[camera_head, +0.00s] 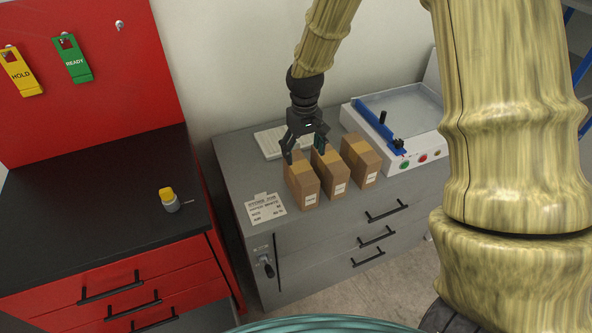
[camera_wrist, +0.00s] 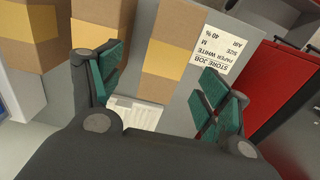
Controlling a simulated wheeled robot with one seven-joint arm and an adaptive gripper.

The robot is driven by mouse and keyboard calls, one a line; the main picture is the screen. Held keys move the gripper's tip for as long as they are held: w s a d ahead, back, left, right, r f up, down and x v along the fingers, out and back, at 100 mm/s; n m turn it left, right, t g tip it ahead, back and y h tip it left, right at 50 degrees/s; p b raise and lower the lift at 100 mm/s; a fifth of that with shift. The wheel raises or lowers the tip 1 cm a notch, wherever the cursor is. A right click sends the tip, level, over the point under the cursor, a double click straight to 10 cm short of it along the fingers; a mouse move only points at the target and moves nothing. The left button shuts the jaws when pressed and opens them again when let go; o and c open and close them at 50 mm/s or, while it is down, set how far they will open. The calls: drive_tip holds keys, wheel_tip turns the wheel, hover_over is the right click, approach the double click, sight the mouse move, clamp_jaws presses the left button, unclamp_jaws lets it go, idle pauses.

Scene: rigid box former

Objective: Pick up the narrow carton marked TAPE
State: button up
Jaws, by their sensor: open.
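Three brown cartons with yellowish tape bands stand in a row on the grey cabinet: a left carton (camera_head: 302,186), a middle carton (camera_head: 331,173) and a right carton (camera_head: 362,161). Each has a white label too small to read, so I cannot tell which is marked TAPE. My gripper (camera_head: 305,151) is open and points down over the left carton. In the wrist view, the left carton (camera_wrist: 172,62) shows between the two teal-padded fingers (camera_wrist: 163,83), with space on both sides. The middle carton (camera_wrist: 98,42) is beside the left finger.
A printed job card (camera_head: 265,208) lies left of the cartons. A white ribbed item (camera_head: 268,143) lies behind them. A white machine with a blue bar (camera_head: 398,128) stands at the right. A red bench with a black top (camera_head: 95,195) holds a yellow-capped container (camera_head: 169,200).

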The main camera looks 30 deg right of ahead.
sight(301, 167)
drive_tip(key=shift+w+a+f, duration=0.1)
drive_tip(key=shift+w+f, duration=0.05)
drive_tip(key=shift+w, duration=0.05)
drive_tip(key=shift+f, duration=0.25)
wheel_tip(301, 167, down, 4)
drive_tip(key=shift+s+f+p, duration=0.1)
drive_tip(key=shift+f+p, duration=0.05)
drive_tip(key=shift+p, duration=0.45)
drive_tip(key=shift+s+a+f+p, duration=0.15)
drive_tip(key=shift+f+p, duration=0.4)
drive_tip(key=shift+f, duration=0.3)
drive_tip(key=shift+s+a+f+p, duration=0.15)
drive_tip(key=shift+f+p, duration=0.35)
drive_tip(key=shift+f, duration=0.3)
drive_tip(key=shift+w+f, duration=0.1)
drive_tip(key=shift+f, duration=1.05)
drive_tip(key=shift+c, duration=0.2)
drive_tip(key=c, duration=1.3)
